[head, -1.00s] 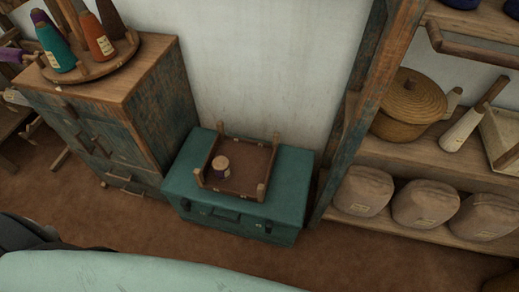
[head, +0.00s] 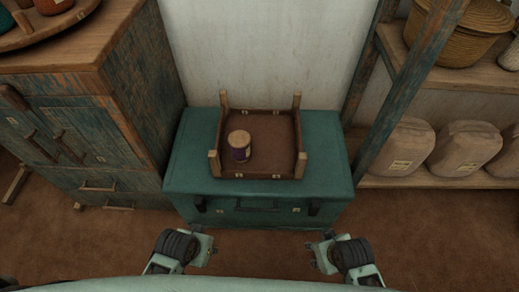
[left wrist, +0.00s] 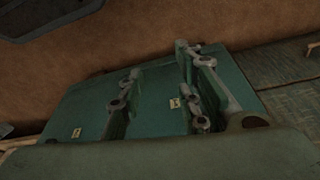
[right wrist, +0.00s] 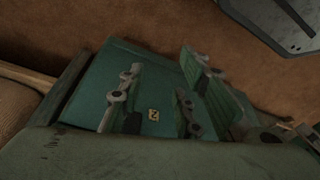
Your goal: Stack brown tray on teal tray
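A brown tray (head: 268,166) with a wooden post at each corner rests on top of the teal trunk (head: 187,165). No separate teal tray is recognisable in these views. My left gripper (head: 207,249) and right gripper (head: 318,252) are in front of the trunk, apart from the tray. In the left wrist view (left wrist: 160,90) and right wrist view (right wrist: 155,95) the fingers are spread, with the trunk's teal surface visible between them.
A worn wooden cabinet (head: 90,125) stands left of the trunk. On the right is a shelf frame (head: 415,65) with beige sacks (head: 463,148) and a woven basket (head: 466,30). A white wall (head: 265,50) is close behind; brown floor lies in front.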

